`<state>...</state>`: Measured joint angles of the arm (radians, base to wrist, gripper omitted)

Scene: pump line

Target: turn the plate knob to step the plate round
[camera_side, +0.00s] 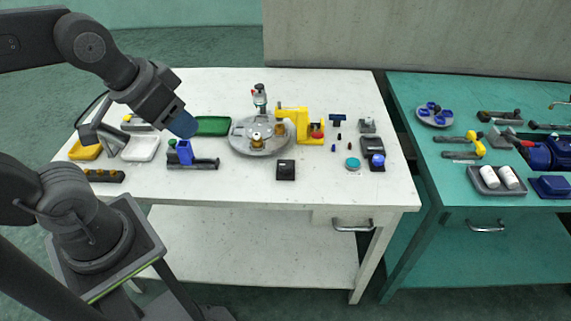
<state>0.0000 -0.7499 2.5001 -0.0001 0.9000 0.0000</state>
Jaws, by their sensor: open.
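The plate knob cannot be told apart from these small parts at this size. My gripper (185,126) is in the air to the left of the plate, tilted down, with a blue end. It is open and holds nothing that I can see. It is apart from the plate.
A yellow bracket (293,112) stands close at the plate's right. A green tray (213,126) is at its left, and a blue-and-grey fixture (186,156) sits below my gripper. A black box (286,170) lies in front. The white table's front right is mostly clear.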

